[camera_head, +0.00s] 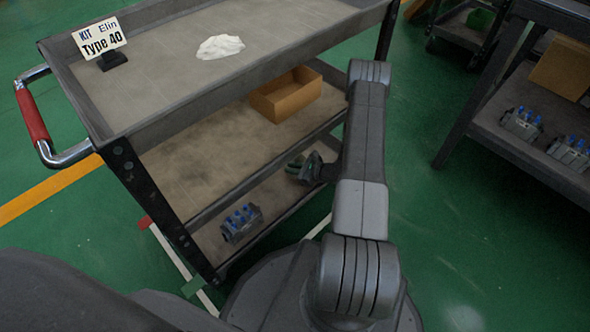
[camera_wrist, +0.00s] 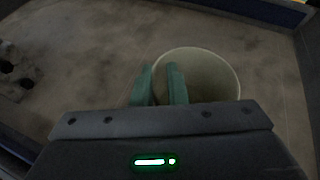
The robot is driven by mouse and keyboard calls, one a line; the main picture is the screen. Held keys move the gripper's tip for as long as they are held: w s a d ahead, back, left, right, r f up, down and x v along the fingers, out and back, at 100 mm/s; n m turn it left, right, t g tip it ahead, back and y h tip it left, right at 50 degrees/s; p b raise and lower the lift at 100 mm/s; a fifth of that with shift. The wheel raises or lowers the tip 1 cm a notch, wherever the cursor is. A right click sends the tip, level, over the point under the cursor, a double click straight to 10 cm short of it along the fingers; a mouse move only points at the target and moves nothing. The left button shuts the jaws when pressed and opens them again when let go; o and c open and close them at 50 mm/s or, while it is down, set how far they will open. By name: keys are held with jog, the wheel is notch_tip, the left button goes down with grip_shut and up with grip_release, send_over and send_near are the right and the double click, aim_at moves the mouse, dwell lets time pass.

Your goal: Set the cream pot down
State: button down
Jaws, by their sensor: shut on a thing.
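The cream pot (camera_wrist: 212,78) shows in the wrist view as a round, open-topped rim seen from above. My gripper (camera_wrist: 160,85) has green fingers shut on the pot's left wall, one finger inside the rim and one outside. The lower part of the pot is hidden behind my gripper body. I cannot tell whether its base touches the grey shelf (camera_wrist: 95,50) beneath. In the head view my gripper (camera_head: 298,165) reaches in at the right part of the cart's lower level; the pot cannot be made out there.
A valve block (camera_head: 240,222) with blue tops stands on the cart's bottom shelf, left of my gripper. A cardboard box (camera_head: 286,94) sits on the shelf above. The top tray (camera_head: 160,75) holds a sign (camera_head: 99,38) and a white lump (camera_head: 220,47).

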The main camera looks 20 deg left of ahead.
jog(key=shift+f, duration=0.1)
jog(key=c, duration=1.4)
grip_release()
jog(key=p+v, duration=0.3)
jog(key=v, duration=0.9)
